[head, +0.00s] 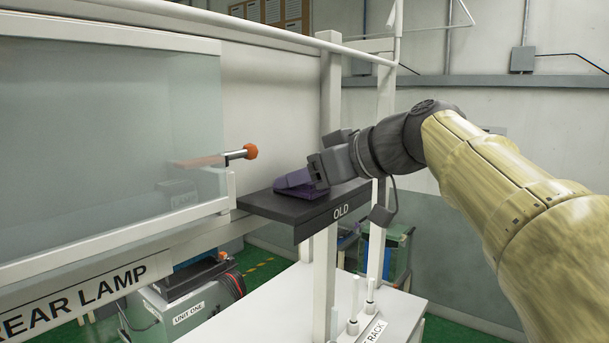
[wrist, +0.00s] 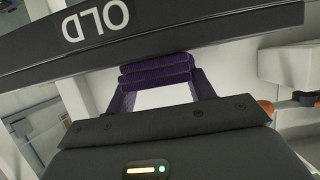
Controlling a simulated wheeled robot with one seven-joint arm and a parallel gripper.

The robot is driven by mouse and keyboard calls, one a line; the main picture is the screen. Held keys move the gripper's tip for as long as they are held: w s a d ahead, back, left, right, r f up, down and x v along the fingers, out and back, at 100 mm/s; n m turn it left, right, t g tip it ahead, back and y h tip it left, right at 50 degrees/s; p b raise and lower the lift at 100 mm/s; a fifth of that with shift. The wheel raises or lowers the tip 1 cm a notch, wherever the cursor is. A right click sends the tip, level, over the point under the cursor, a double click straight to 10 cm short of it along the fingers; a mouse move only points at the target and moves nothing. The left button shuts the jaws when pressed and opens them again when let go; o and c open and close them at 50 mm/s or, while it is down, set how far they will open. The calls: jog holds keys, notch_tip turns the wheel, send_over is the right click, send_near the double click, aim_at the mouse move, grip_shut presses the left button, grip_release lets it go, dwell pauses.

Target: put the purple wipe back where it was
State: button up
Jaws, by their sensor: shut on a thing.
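The purple wipe (head: 296,184) is a folded cloth pad at the dark shelf marked OLD (head: 270,205) in the head view. My gripper (head: 303,182) reaches in from the right and is shut on it. In the wrist view the wipe (wrist: 157,66) shows as stacked purple layers between the two fingers of my gripper (wrist: 158,76), close to the edge of the OLD shelf (wrist: 190,28). I cannot tell whether the wipe touches the shelf top. The gripper body hides part of the wipe in the head view.
A handle with an orange knob (head: 250,151) sticks out left of the shelf, beside a glass-fronted enclosure (head: 100,130). A white upright post (head: 330,100) stands just behind my gripper. Below is a white table (head: 270,310) with a rack label.

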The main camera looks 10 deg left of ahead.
jog(key=o, duration=0.9)
jog(key=shift+o, duration=0.2)
jog(key=shift+r, duration=0.1)
jog(key=shift+d, duration=0.25)
jog(key=b+v, duration=0.2)
jog(key=v, duration=0.9)
jog(key=shift+s+d+b, duration=0.2)
jog(key=shift+b, duration=0.1)
